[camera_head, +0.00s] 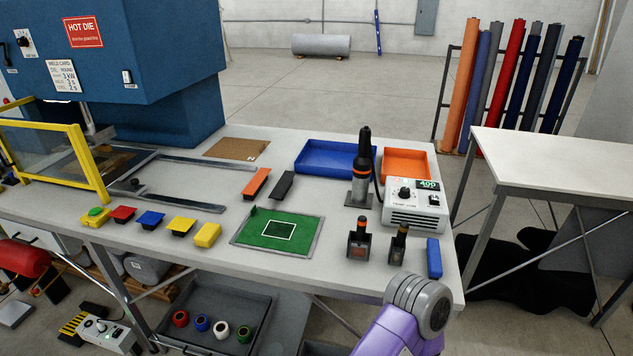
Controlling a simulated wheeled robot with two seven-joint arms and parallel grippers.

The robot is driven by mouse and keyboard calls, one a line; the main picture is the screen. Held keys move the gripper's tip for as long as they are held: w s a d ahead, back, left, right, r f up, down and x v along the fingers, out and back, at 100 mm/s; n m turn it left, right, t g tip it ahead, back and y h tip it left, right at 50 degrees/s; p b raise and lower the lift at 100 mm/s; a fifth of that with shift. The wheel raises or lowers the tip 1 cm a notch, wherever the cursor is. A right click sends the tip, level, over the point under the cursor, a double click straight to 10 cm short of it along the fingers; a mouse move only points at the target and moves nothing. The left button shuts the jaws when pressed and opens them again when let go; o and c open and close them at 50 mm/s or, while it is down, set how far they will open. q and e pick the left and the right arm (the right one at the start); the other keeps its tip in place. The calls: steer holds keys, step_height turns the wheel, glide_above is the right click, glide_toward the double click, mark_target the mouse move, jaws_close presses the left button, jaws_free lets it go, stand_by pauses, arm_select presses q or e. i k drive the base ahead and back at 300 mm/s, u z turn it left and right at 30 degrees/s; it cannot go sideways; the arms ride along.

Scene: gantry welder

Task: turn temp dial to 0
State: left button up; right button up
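The temp dial (405,193) is a black round knob on the front of a white control box (416,211) at the right end of the workbench. A label under the dial appears to read "TEMP". A small green display (428,185) beside it appears to read 400, and a small black switch (434,200) sits below the display. Nothing touches the dial. A purple and grey link of my own arm shows at the bottom right, in front of the bench. Neither of my grippers shows in this view.
A black hot-air tool (362,165) stands upright in its holder left of the box, with a cable between. Blue (325,158) and orange trays (406,163) lie behind. Two small dark holders (359,240) and a blue block (434,258) stand in front, near the bench edge.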

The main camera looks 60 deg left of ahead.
mark_target(405, 193)
steer(key=u, duration=2.05)
